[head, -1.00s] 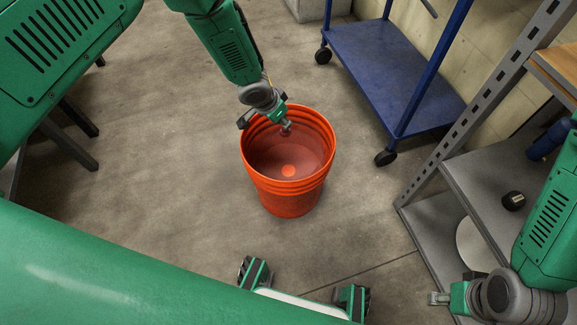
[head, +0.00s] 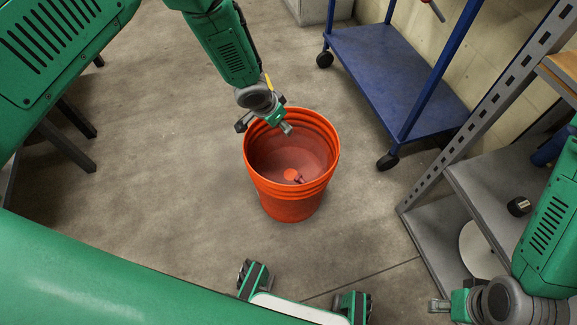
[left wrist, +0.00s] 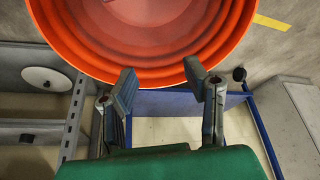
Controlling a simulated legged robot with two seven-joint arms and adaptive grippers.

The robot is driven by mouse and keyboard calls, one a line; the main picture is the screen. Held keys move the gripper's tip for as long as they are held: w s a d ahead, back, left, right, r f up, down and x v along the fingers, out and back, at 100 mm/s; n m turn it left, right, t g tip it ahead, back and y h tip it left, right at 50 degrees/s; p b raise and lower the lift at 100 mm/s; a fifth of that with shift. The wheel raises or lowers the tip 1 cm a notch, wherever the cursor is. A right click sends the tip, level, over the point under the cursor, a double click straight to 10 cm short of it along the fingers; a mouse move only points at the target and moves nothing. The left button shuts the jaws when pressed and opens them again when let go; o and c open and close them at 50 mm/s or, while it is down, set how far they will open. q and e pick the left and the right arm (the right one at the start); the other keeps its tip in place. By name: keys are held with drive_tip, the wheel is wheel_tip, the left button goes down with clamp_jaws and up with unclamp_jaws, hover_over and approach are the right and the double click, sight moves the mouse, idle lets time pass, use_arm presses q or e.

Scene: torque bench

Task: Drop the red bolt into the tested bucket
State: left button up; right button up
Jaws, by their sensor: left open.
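The orange bucket (head: 290,205) stands upright on the floor in the middle of the head view. A small dark red piece, apparently the red bolt (head: 299,180), shows inside it near the bottom; whether it is at rest I cannot tell. My left gripper (head: 287,128) is over the bucket's far rim, open and empty. In the left wrist view its two fingers (left wrist: 160,84) are spread apart with nothing between them, beside the bucket's ribbed wall (left wrist: 190,62). The bolt does not show there. My right gripper (head: 438,305) is at lower right, away from the bucket; its jaw opening is too small to judge.
A blue cart (head: 395,80) on casters stands behind and right of the bucket. A grey metal shelf rack (head: 480,165) stands at the right, with a dark round item (head: 519,206) on it. The floor (head: 170,150) left of the bucket is clear.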

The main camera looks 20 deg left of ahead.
use_arm(q)
drive_tip(key=v, duration=1)
drive_tip(key=shift+d+r, duration=0.25)
drive_tip(key=shift+d, duration=0.05)
drive_tip(key=shift+d, duration=0.25)
use_arm(e)
drive_tip(key=shift+d+f, duration=0.1)
drive_tip(key=shift+d, duration=0.15)
